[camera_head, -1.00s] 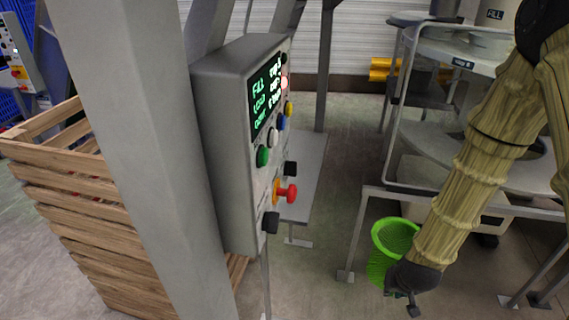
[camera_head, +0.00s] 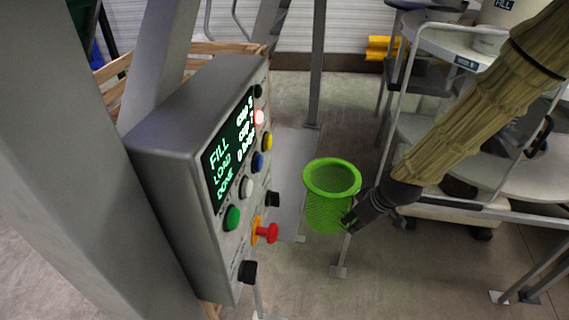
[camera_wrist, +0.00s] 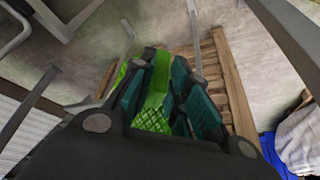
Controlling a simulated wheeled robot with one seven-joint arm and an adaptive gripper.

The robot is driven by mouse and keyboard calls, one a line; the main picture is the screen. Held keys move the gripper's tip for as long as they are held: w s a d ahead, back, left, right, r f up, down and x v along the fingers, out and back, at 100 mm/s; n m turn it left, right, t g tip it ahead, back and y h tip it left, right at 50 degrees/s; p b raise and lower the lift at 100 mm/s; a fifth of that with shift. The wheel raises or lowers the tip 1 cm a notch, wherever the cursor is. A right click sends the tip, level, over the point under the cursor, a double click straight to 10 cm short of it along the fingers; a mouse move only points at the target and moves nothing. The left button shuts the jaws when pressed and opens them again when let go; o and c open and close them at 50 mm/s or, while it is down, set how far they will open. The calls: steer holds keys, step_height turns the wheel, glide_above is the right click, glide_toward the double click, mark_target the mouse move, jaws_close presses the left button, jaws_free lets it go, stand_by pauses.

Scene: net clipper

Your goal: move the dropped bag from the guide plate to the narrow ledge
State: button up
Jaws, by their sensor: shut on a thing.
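A bright green mesh bag (camera_head: 328,205), open at its round rim, hangs upright in the head view. My gripper (camera_head: 352,220) comes from the right and is shut on the bag's side wall. In the wrist view, green mesh (camera_wrist: 152,118) lies between the teal pads of my gripper (camera_wrist: 170,75). A narrow grey flat surface (camera_head: 290,160) lies behind the control box, left of the bag; I cannot tell whether it is the ledge or the guide plate. The bag overlaps its right edge in the picture, and I cannot tell whether they touch.
A grey control box (camera_head: 185,140) with coloured buttons and a red knob stands close on the left. A thick grey post (camera_head: 70,170) is beside it. A metal machine frame (camera_head: 400,90) is at the right. A wooden crate (camera_wrist: 232,85) shows in the wrist view.

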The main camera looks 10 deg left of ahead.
mark_target(346, 194)
steer(key=a+r+n, duration=0.1)
steer(key=r, duration=0.1)
steer(key=a+r+n+p, duration=0.1)
steer(key=a+r, duration=0.1)
steer(key=w+a+r+n+g, duration=0.1)
steer(key=r, duration=0.1)
steer(key=shift+w+a+r+p, duration=0.1)
steer(key=shift+a+p, duration=0.2)
steer(key=shift+a, duration=0.05)
steer(key=shift+w+a+n, duration=0.15)
steer(key=shift+a+n, duration=0.15)
steer(key=shift+a, duration=0.05)
steer(key=w+a+f+p, duration=0.5)
steer(key=w+a+p, duration=0.2)
steer(key=w+a, duration=0.3)
steer(key=shift+a+p, duration=0.3)
steer(key=shift+a, duration=0.4)
steer(key=shift+w, duration=0.1)
steer(key=o, duration=0.9)
steer(key=shift+f, duration=0.1)
steer(key=shift+c, duration=0.2)
steer(key=shift+d+b+v, duration=0.15)
steer(key=shift+b+v, duration=1.05)
steer(key=shift+v, duration=1.85)
steer(key=shift+d+b+v, duration=0.1)
steer(key=shift+b+v, duration=1.05)
steer(key=shift+v, duration=1.9)
